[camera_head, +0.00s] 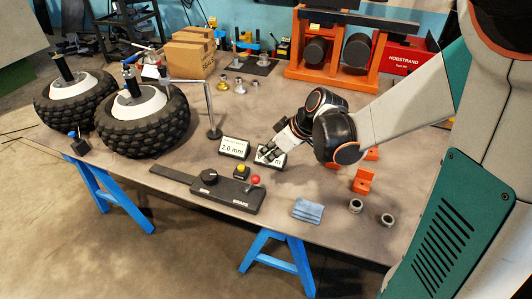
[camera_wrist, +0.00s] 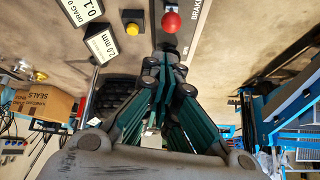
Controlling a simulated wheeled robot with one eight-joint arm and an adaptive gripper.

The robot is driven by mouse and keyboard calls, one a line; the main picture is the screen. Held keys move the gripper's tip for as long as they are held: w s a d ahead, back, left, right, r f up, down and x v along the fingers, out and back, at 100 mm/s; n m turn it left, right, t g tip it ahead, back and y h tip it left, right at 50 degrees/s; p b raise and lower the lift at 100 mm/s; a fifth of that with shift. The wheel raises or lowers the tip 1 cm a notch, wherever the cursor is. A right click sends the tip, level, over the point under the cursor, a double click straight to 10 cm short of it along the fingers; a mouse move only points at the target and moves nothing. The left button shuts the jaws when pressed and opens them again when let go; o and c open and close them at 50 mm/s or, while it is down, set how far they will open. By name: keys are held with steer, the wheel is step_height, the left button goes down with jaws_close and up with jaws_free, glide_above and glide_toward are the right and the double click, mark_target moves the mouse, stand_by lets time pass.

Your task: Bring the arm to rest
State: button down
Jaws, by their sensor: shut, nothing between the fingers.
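My gripper (camera_head: 268,156) is over the middle of the table, in front of the second label stand, and hides part of it. In the wrist view the fingers (camera_wrist: 165,62) point toward the control panel and are shut with nothing between them. My arm reaches in from the right in the head view and is bent at the wrist. I cannot tell the exact height of the fingertips above the table.
An orange frame (camera_head: 297,60) stands behind.

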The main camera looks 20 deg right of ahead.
steer(key=s+r+m+t+h, duration=0.1)
steer(key=s+r+m, duration=0.3)
steer(key=s, duration=0.5)
steer(key=s+d+r+m+t+h, duration=0.1)
steer(key=s+r+m+h, duration=0.3)
steer(key=s+r, duration=0.3)
steer(key=s, duration=0.2)
steer(key=shift+s, duration=0.3)
